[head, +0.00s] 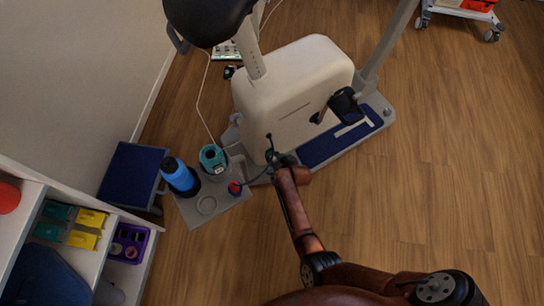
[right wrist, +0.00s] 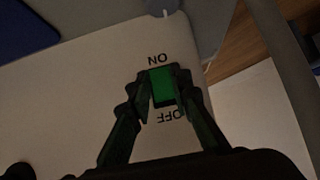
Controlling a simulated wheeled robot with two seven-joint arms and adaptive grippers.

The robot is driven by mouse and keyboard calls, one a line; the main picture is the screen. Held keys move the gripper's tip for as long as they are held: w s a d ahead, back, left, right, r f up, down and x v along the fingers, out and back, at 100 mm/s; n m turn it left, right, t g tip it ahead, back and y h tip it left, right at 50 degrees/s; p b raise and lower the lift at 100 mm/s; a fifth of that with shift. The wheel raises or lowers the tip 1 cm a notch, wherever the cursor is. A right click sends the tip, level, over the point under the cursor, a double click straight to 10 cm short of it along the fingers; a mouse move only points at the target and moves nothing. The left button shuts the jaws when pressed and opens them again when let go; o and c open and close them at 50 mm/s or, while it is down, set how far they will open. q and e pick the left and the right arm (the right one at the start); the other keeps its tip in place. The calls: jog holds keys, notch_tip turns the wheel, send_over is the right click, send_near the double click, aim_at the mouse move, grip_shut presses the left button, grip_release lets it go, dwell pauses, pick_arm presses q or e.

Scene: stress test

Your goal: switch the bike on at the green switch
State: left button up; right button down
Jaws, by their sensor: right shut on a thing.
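The white exercise bike (head: 292,85) stands on the wooden floor. In the right wrist view, the green switch (right wrist: 162,87) sits in a dark frame on its pale housing (right wrist: 65,90). Which way the switch is tipped, I cannot tell. In the head view, my right gripper (head: 281,159) is at the low front of the housing and the switch is hidden. My left gripper is out of view.
A grey plate (head: 226,203) beside the bike carries a blue bottle (head: 177,174), a teal cup-like thing (head: 212,158) and a small red-and-blue thing (head: 235,188). A blue-topped stool (head: 131,173) and a shelf (head: 98,262) stand left.

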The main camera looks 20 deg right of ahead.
jog(key=t, duration=0.1)
jog(key=t+b, duration=0.1)
jog(key=shift+f+t, duration=0.3)
jog(key=shift+t, duration=0.1)
jog(key=c, duration=1.8)
grip_release()
jog(key=shift+o, duration=0.2)
jog(key=shift+s, duration=0.1)
jog(key=shift+s+r, duration=0.15)
jog(key=shift+s, duration=0.25)
jog(key=v, duration=0.6)
jog(key=shift+s+r, duration=0.2)
